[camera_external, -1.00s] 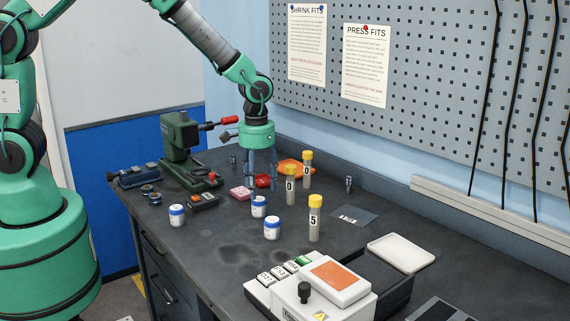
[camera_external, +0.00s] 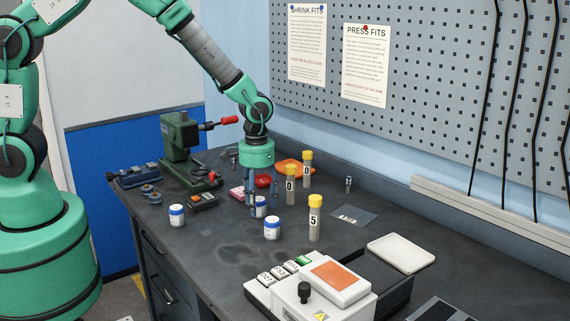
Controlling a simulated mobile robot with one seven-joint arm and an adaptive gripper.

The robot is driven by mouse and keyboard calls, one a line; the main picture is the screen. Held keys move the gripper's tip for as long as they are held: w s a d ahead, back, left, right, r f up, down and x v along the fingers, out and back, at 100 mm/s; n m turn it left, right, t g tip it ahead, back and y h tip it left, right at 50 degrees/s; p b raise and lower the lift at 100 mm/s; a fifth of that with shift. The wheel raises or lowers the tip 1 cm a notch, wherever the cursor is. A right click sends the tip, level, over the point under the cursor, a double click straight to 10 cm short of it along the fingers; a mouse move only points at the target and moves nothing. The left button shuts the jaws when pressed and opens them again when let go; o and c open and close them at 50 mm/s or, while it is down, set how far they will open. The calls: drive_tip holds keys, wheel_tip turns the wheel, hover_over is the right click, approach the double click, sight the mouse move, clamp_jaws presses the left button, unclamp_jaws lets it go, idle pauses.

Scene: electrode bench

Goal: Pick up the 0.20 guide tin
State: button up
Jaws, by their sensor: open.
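No label reading 0.20 is legible, so I cannot tell which tin is the 0.20 guide tin. Three small white pots with blue lids stand upright on the dark bench: one at the left (camera_external: 177,216), one in the middle (camera_external: 261,207), and one nearer the front (camera_external: 272,229). A pink flat box (camera_external: 237,193) and a red item (camera_external: 263,181) lie behind them. My gripper (camera_external: 264,207) points down, open, with its fingers at the middle pot. The fingers partly hide that pot, and I cannot tell whether they touch it.
Yellow-capped tubes (camera_external: 315,220) stand upright close to the right of the pots. A green press (camera_external: 180,150) is at the back left. A white machine with an orange pad (camera_external: 334,275) and a white tray (camera_external: 401,252) are at the front right. The bench front left is clear.

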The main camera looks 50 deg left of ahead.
drive_tip(key=shift+f, duration=0.25)
idle(0.3)
drive_tip(key=c, duration=1.4)
